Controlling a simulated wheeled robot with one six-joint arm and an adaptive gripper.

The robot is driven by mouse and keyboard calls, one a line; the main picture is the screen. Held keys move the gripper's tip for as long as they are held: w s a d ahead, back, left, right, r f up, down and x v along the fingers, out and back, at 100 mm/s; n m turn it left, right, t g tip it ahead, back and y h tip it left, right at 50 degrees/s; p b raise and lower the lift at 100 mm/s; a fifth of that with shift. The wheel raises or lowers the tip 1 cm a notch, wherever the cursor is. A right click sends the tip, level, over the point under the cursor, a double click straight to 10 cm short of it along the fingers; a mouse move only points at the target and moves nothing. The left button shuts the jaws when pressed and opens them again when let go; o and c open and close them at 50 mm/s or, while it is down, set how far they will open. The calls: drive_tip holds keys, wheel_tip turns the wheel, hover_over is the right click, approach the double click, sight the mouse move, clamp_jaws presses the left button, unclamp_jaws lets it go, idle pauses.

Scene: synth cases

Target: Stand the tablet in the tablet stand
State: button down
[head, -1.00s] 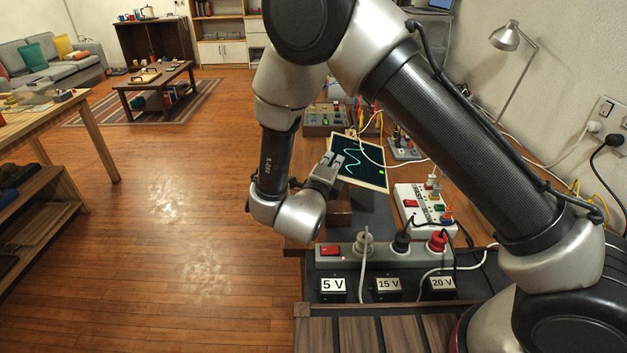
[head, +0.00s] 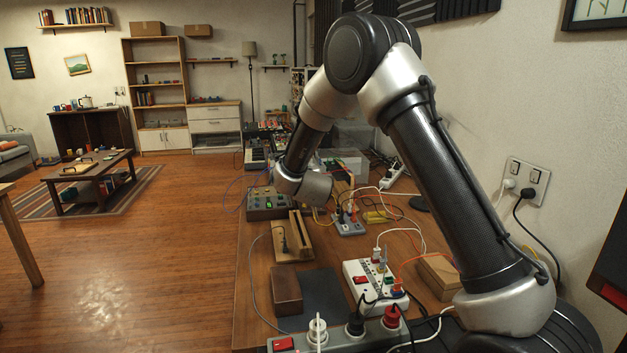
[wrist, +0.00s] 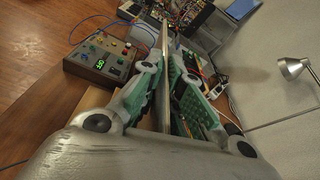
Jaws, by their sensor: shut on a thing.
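The tablet (wrist: 163,75) is seen edge-on in the wrist view, a thin upright strip between my two green-padded fingers. My gripper (wrist: 164,95) is shut on it. In the head view my fingers and most of the tablet are hidden behind my wrist, so its face does not show. The tablet stand (head: 290,240) appears to be the slotted wooden piece on the bench in the head view. A thin cable hangs down in front of it. My wrist is above and beyond the stand, with the tablet clear of its slot.
A wooden block (head: 286,290) and dark mat (head: 325,297) lie nearer. A white power strip (head: 371,283) and loose cables crowd the right.

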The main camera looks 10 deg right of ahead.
drive_tip(key=shift+a+f+m+y, duration=0.5)
drive_tip(key=shift+a+m, duration=0.05)
drive_tip(key=shift+m, duration=0.55)
drive_tip(key=shift+f, duration=2.9)
drive_tip(key=shift+f, duration=2.4)
drive_tip(key=c, duration=1.5)
unclamp_jaws()
drive_tip(key=shift+f, duration=0.1)
